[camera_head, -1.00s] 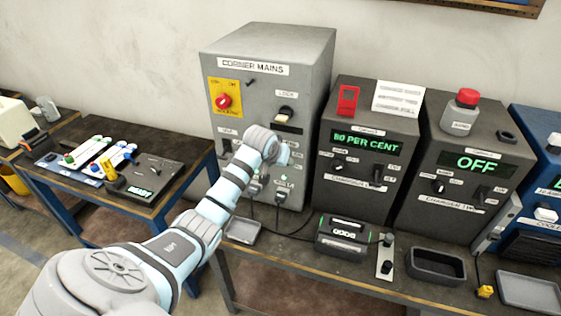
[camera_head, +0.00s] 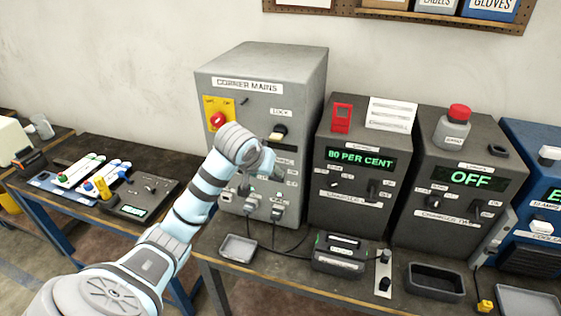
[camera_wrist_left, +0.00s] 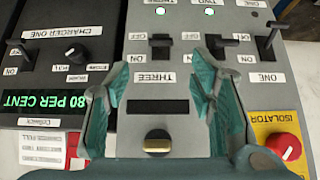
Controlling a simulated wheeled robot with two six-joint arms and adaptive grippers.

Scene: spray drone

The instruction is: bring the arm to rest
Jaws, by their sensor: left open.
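My left arm comes in from the lower left in the head view. My left gripper (camera_head: 268,162) is in front of the grey CORNER MAINS cabinet (camera_head: 300,80), largely hidden behind its wrist. In the left wrist view its two teal fingers (camera_wrist_left: 157,85) are spread apart with nothing between them. The cabinet's panel lies beyond them, with the THREE label (camera_wrist_left: 153,77), several black switches and a brass-coloured lock knob (camera_wrist_left: 157,142). The red isolator knob (camera_head: 217,119) on its yellow plate shows left of the arm. My right gripper is not in view.
Right of the mains stand a charger (camera_head: 362,185) reading 80 PER CENT and another (camera_head: 455,205) reading OFF. A small grey tray (camera_head: 238,248), a battery-like unit (camera_head: 340,252) and a black bin (camera_head: 436,280) sit on the bench. A side table (camera_head: 75,200) is at left.

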